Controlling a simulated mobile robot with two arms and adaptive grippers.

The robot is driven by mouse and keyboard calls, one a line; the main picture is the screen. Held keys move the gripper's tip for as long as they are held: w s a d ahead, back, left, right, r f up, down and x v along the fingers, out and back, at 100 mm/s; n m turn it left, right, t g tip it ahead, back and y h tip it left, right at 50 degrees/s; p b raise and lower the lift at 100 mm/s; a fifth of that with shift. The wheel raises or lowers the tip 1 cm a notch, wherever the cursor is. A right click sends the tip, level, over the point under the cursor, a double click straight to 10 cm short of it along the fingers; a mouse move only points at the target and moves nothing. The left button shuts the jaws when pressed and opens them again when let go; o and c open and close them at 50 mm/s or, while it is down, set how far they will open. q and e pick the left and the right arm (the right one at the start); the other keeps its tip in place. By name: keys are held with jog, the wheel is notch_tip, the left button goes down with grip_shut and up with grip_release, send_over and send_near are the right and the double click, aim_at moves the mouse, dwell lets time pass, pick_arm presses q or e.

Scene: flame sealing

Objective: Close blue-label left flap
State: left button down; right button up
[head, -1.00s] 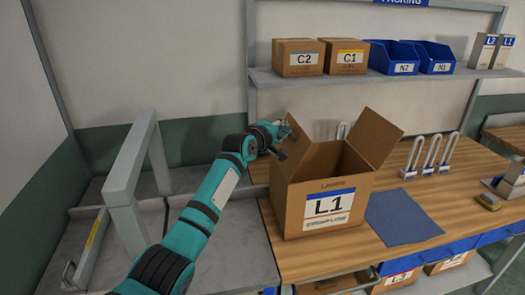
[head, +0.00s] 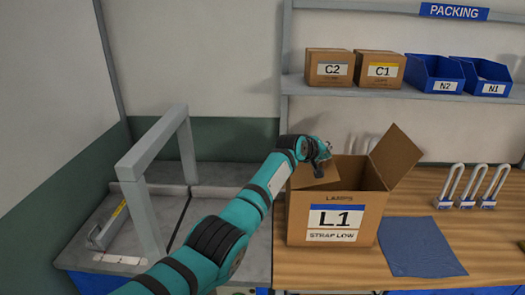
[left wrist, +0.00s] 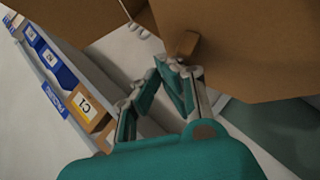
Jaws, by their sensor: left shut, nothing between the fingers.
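The cardboard box (head: 346,234) with the blue-striped L1 label (head: 335,218) stands upright on the wooden bench. Its left flap (head: 312,177) leans inward over the left part of the opening. Its right flap (head: 395,156) stands up and tilts outward to the right. My left gripper (head: 320,167) is shut and empty at the left flap, over the box's left side; I cannot tell whether it touches the flap. In the left wrist view the shut fingers (left wrist: 181,68) are close to brown cardboard (left wrist: 245,45). My right gripper is not in view.
A blue mat (head: 420,247) lies right of the box, with several padlock-like shackles (head: 468,187) behind it. The shelf above holds boxes C2 (head: 330,68) and C1 (head: 379,70) and blue bins (head: 436,75). A grey frame (head: 150,185) stands on the left.

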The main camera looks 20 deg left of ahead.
pick_arm(q)
jog(key=shift+w+d+f, duration=0.1)
jog(key=shift+d+f, duration=0.15)
jog(key=shift+f, duration=0.45)
jog(key=shift+d+f+b, duration=0.15)
jog(key=shift+d+b, duration=0.05)
jog(key=shift+b, duration=0.15)
jog(key=shift+w+d+f, duration=0.1)
jog(key=shift+d+f, duration=0.15)
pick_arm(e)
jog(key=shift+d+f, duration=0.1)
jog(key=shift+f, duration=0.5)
pick_arm(q)
jog(key=shift+r, duration=0.1)
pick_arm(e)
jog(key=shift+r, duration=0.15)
